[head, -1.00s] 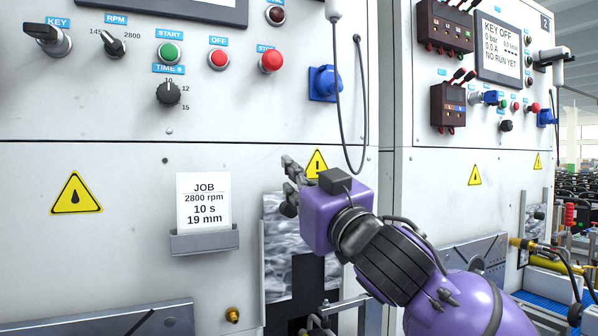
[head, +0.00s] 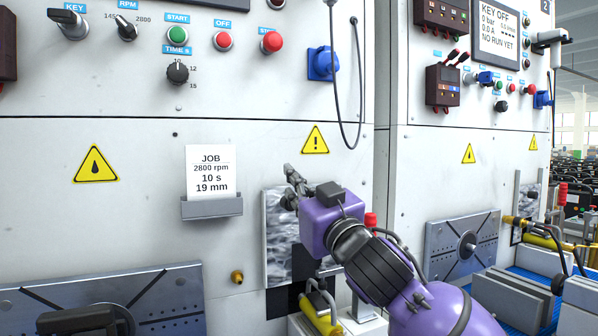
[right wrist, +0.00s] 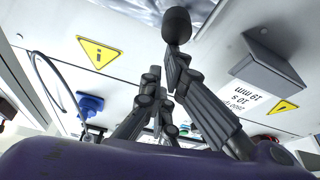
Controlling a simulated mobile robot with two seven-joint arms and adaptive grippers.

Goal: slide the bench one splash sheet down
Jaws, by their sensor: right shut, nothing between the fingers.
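The splash sheet (head: 278,258) of bench one is a clear, mottled upright panel on the white front, right of the job card. A dark round knob (head: 288,202) shows near its top, beside my right gripper (head: 290,172). That gripper is shut and empty, its fingers at the sheet's upper edge, just above the knob. In the right wrist view the knob (right wrist: 176,25) lies just beyond a fingertip, with a strip of the sheet (right wrist: 205,8) behind; I cannot tell for sure whether they touch. My purple wrist hides part of the sheet's right side. My left gripper is not in view.
The job card (head: 211,172) stands in a grey holder left of the sheet. A hanging cable (head: 338,115) loops above right. A brass fitting (head: 237,277) and yellow cylinder (head: 320,312) sit low. A second bench (head: 430,165) stands to the right.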

